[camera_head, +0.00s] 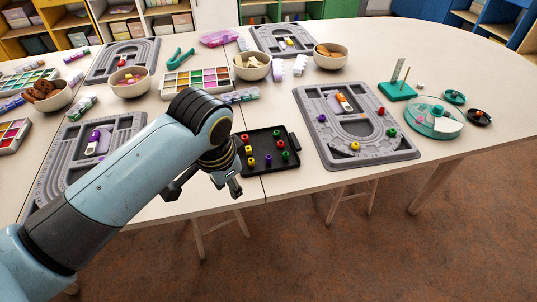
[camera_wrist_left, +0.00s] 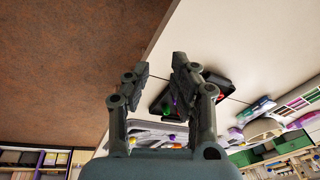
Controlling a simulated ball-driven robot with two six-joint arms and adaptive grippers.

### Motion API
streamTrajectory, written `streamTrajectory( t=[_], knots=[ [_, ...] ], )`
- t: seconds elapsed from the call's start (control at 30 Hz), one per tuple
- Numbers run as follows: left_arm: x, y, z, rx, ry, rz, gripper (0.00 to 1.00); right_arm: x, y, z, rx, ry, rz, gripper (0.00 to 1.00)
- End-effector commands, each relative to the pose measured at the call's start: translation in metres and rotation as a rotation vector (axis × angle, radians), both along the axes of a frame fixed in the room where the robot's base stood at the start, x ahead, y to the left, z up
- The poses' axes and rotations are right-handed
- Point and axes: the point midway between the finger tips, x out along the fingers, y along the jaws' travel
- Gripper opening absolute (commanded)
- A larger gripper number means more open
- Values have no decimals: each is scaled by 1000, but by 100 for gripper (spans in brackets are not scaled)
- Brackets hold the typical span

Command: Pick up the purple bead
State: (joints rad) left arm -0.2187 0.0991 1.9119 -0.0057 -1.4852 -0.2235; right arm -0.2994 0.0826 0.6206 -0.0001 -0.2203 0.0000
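A small dark purple-blue bead (camera_head: 268,160) sits on the black bead tray (camera_head: 293,140) near the table's front edge, among red, yellow and green beads. Another purple piece (camera_head: 95,136) lies on the left grey bead board (camera_head: 66,150). My left gripper (camera_head: 204,190) hangs by the front edge, left of the black tray, open and empty. In the left wrist view its two fingers (camera_wrist_left: 160,72) stand apart, and part of the black tray (camera_wrist_left: 216,80) shows behind the right finger with a purple spot. My right gripper is in neither view.
A grey bead board (camera_head: 380,154) with a few beads lies right of the tray. A teal round container (camera_head: 432,118) stands farther right. Bowls (camera_head: 252,66) and paint-like bead boxes (camera_head: 197,82) stand behind. Bare table lies between the tray and the right board.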

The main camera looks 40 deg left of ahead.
Motion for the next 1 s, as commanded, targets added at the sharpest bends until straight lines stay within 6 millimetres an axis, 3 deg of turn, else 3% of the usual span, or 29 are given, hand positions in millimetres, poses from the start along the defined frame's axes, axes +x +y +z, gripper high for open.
streamTrajectory(
  t=[0.2, 0.53, 0.67, 1.0],
  knots=[
    [57, 2, 12, 21, 53, -104, 24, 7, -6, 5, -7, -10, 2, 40],
    [142, 3, 36, 33, 152, -285, 24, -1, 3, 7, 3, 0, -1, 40],
    [154, 3, 35, 33, 174, -321, 24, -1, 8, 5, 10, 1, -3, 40],
    [158, 8, -12, 32, 175, -325, 24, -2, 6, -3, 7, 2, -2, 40]
  ],
)
